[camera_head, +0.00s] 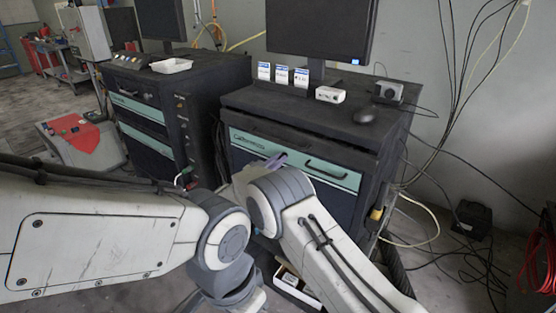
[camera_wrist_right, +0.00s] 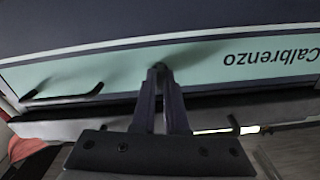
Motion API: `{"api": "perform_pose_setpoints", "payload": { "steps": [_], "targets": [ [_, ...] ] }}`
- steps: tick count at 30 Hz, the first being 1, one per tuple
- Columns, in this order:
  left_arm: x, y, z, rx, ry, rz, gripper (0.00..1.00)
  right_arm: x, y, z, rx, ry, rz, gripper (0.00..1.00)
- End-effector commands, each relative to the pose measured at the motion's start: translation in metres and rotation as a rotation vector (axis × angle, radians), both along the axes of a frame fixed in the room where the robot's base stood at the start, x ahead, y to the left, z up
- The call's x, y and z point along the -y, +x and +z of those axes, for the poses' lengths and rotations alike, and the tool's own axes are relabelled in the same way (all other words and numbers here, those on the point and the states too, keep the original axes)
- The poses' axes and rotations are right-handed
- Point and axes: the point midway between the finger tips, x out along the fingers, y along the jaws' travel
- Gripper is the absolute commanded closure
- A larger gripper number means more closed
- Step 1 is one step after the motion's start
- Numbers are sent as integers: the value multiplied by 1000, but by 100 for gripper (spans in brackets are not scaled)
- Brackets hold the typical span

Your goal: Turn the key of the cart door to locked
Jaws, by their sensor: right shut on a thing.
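The cart (camera_head: 300,125) with teal bands stands in front of me in the head view. Its teal front (camera_wrist_right: 105,70) with the word "Calbrenzo" fills the upper wrist view, upside down. My right gripper (camera_wrist_right: 160,78) is at this front with its two dark fingers close together. They are shut on the small dark key (camera_wrist_right: 158,66), which is mostly hidden between the fingertips. How far the key is turned cannot be told. In the head view, the right gripper (camera_head: 278,160) is partly hidden behind my own arm. My left gripper is not visible.
A monitor (camera_head: 320,32), small boxes (camera_head: 282,75) and a mouse (camera_head: 365,115) are on the cart top. A second cart (camera_head: 180,95) stands to the left. A dark handle (camera_wrist_right: 62,98) sticks out beside the gripper. Cables (camera_head: 470,60) hang at the right.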

Motion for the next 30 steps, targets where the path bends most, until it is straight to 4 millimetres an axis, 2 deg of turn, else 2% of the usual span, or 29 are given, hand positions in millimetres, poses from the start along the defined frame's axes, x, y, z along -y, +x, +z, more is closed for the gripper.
{"api": "perform_pose_setpoints", "payload": {
  "steps": [12,29,30],
  "targets": [
    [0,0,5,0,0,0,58,-2,0,-3,-119,-155,5,100],
    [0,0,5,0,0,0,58,-1,-1,-4,-135,-177,4,100],
    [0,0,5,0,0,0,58,-1,-1,-4,-135,-177,4,77]
  ]
}}
